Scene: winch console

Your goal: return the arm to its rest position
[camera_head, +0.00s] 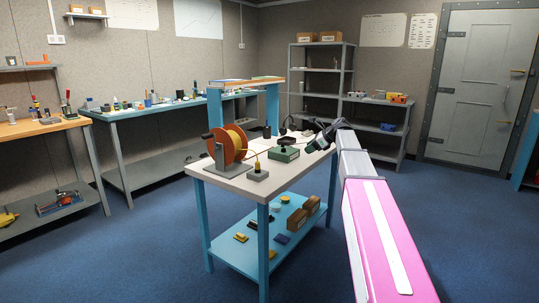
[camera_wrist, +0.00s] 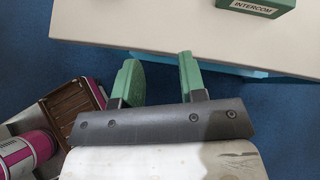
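My gripper (camera_head: 321,136) is at the far end of my outstretched pink and grey arm, at the right side of the white-topped table (camera_head: 229,176) in the head view. In the wrist view my gripper (camera_wrist: 160,82) shows two green fingers set well apart, with nothing between them but blue floor. The table edge (camera_wrist: 150,45) lies just beyond the fingertips. The green intercom box (camera_head: 284,154) stands on the table, apart from the gripper. It also shows at the top right of the wrist view (camera_wrist: 257,7).
An orange cable reel (camera_head: 228,144) and a small grey box (camera_head: 257,174) stand on the table. Boxes and small items lie on its blue lower shelf (camera_head: 235,258). Benches line the left wall, shelves (camera_head: 321,75) stand behind, and a grey door (camera_head: 483,90) is at right. Blue floor is open around the table.

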